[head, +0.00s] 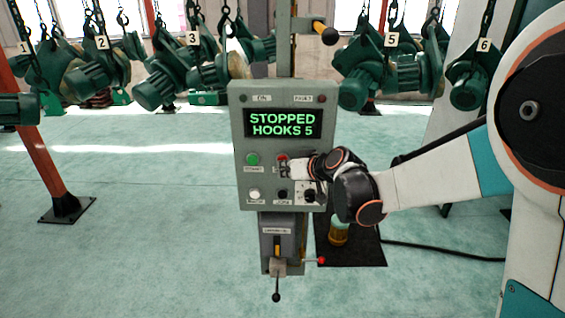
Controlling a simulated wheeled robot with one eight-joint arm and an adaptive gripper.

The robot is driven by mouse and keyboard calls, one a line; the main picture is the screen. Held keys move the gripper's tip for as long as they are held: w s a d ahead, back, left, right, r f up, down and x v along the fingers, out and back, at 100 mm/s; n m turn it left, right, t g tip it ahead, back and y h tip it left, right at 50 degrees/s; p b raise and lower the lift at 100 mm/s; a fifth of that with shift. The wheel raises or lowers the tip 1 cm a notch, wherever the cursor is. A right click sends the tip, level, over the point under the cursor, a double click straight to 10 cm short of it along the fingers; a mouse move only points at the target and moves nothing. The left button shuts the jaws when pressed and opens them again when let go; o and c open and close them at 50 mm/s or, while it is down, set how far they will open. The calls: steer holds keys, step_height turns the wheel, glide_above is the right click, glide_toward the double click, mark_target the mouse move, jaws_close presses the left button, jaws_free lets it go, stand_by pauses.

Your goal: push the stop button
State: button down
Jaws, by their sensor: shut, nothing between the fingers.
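The grey control panel (240,170) stands upright on a post in the middle of the head view. Its display (283,124) reads "STOPPED HOOKS 5" in green letters. A red button (282,158) shows at the right of the lower face and looks like the stop button; its label is mostly hidden by my gripper. My gripper (287,168) is shut and empty, with its tip at or just below the red button. I cannot tell whether it touches the button. A green button (252,159) sits to the left, above a label.
Below are a white button (254,194), a dark button (283,194) and a selector knob (310,196). A lever box (277,240) hangs under the panel. Green hoists (385,75) hang on chains behind. A yellow-brown object (338,234) stands on a black mat (352,256).

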steer(key=shift+s, duration=0.85)
steer(key=shift+s, duration=0.15)
steer(key=s, duration=0.4)
steer(key=shift+s+a, duration=0.15)
steer(key=shift+s, duration=0.2)
stand_by(0.4)
steer(key=s+d+f+m+g+h+b, duration=0.1)
steer(key=s+d+f+h+b, duration=0.1)
steer(key=s+d, duration=0.4)
steer(key=s+d+f+m+g+h+b, duration=0.1)
steer(key=s+d+f+b, duration=0.3)
steer(key=s, duration=0.9)
steer(key=s+d+f+m+g+h+b, duration=0.1)
steer(key=s+d+f+m+h+b, duration=0.1)
steer(key=s+d, duration=0.6)
steer(key=shift+s+d+f+h+b, duration=0.4)
steer(key=shift+s+f+h+b, duration=0.2)
steer(key=shift+s+h+b, duration=0.4)
steer(key=shift+w, duration=0.1)
